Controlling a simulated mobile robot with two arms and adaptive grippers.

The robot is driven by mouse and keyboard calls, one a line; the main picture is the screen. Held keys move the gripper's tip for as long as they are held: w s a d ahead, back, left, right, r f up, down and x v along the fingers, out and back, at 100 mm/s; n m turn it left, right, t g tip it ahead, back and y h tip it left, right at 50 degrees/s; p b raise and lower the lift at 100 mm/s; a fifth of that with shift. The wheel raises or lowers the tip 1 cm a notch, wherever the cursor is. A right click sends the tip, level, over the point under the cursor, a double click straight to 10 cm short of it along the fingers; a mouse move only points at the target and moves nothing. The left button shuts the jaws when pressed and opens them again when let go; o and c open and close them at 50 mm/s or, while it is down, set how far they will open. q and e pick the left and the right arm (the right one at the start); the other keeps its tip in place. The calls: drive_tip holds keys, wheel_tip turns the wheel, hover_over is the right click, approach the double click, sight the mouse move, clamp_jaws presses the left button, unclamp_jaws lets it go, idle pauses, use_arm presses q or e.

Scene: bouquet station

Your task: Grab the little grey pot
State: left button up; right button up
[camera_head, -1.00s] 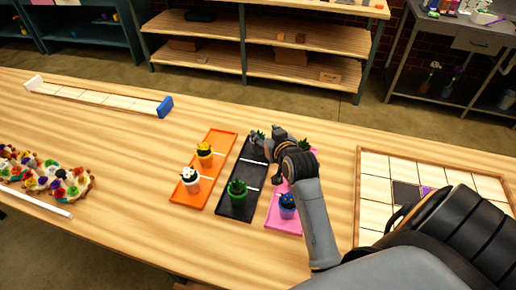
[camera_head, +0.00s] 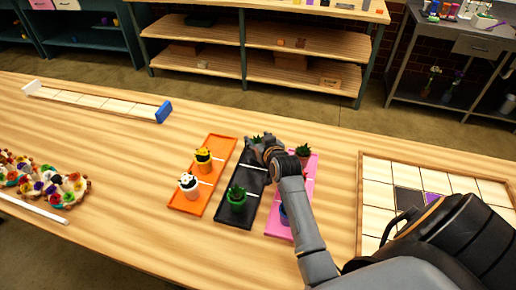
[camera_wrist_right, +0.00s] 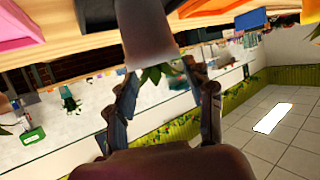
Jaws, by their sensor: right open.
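The little grey pot (camera_wrist_right: 148,35) shows at the top middle of the right wrist view, upside down, with green leaves (camera_wrist_right: 151,73) pointing down. In the head view only its green leaves (camera_head: 256,139) show at the far end of the black tray (camera_head: 226,214); my gripper hides the pot. My right gripper (camera_head: 257,151) is at this plant. In the wrist view its two fingers (camera_wrist_right: 161,70) are open, spread on either side of the leaves and the pot's rim, not closed on it. My left gripper is not in view.
A green-potted plant (camera_head: 237,200) stands at the black tray's near end. The orange tray (camera_head: 187,208) on the left holds a white pot (camera_head: 188,183) and a yellow-topped pot (camera_head: 204,160). The pink tray (camera_head: 279,229) lies partly under my arm.

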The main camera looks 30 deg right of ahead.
drive_tip(key=shift+w, duration=0.1)
drive_tip(key=shift+f, duration=0.1)
clamp_jaws()
idle(0.4)
